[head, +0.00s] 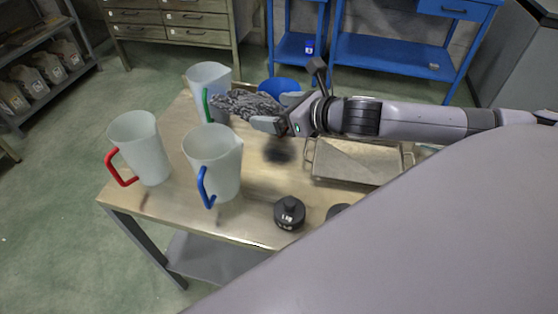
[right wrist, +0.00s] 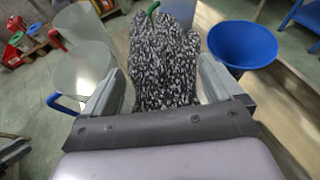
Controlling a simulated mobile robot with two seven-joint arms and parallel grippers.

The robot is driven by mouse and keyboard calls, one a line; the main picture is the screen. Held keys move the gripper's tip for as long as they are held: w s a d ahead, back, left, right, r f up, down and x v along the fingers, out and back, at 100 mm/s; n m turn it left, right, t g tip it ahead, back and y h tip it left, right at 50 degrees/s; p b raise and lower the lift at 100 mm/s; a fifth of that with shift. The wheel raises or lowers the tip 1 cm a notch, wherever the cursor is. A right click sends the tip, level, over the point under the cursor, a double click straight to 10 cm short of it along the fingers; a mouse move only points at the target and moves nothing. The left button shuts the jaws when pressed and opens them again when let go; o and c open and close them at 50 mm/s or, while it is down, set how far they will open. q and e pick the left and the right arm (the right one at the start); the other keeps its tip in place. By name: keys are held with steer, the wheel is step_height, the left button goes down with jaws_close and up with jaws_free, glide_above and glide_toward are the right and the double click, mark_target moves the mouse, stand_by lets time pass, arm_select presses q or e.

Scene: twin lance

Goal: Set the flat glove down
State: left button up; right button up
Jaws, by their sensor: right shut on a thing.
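The flat glove (head: 245,104) is mottled grey and black. My right gripper (head: 262,106) is shut on it and holds it above the table (head: 262,228), between the jugs and the blue funnel-like bowl. In the right wrist view the glove (right wrist: 165,65) fills the space between the two fingers (right wrist: 163,85) and reaches forward toward a green handle. A dark shadow lies on the table below the glove.
A red-handled jug (head: 140,147), a blue-handled jug (head: 213,160) and a green-handled jug (head: 208,78) stand around the left side. A blue bowl (head: 278,86) is behind my gripper. A metal tray (head: 355,160) lies at right, a black weight (head: 289,213) in front. Bare tabletop shows between them.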

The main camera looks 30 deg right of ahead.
mark_target(277, 170)
step_height(277, 170, down, 16)
steer(key=shift+r+b, duration=0.1)
steer(key=shift+b, duration=1.05)
steer(key=o, duration=0.7)
